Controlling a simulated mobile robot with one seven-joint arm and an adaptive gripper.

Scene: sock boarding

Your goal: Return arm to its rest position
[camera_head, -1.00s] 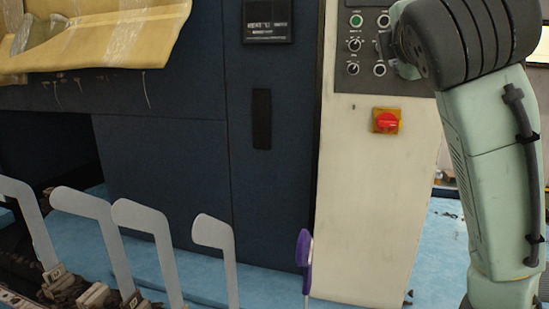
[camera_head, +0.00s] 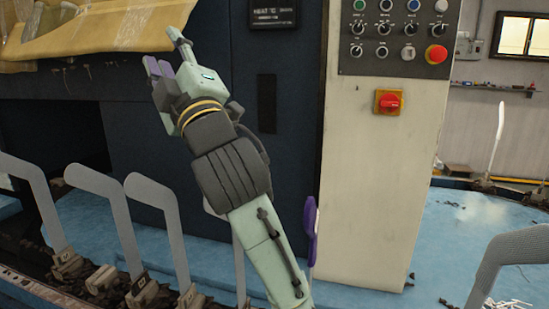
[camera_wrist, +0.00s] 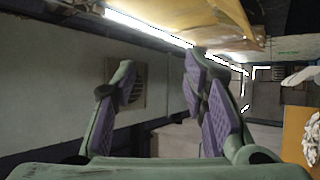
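My arm reaches up and left across the head view, in front of the dark blue machine cabinet (camera_head: 215,130). My gripper (camera_head: 168,54) is raised at the upper left, near the lower edge of the tan wrapped sheet (camera_head: 100,30). In the wrist view my gripper (camera_wrist: 162,90) has its purple-padded fingers spread apart, with nothing between them. The tan sheet also shows above the fingers in the wrist view (camera_wrist: 205,22). I cannot tell how far the fingers are from the sheet.
Grey foot-shaped boards (camera_head: 102,185) stand in a row at the lower left, and one carries a purple sock (camera_head: 310,225). Another board (camera_head: 510,262) stands at the lower right. A control panel (camera_head: 398,30) and red switch (camera_head: 389,102) are on the pale cabinet.

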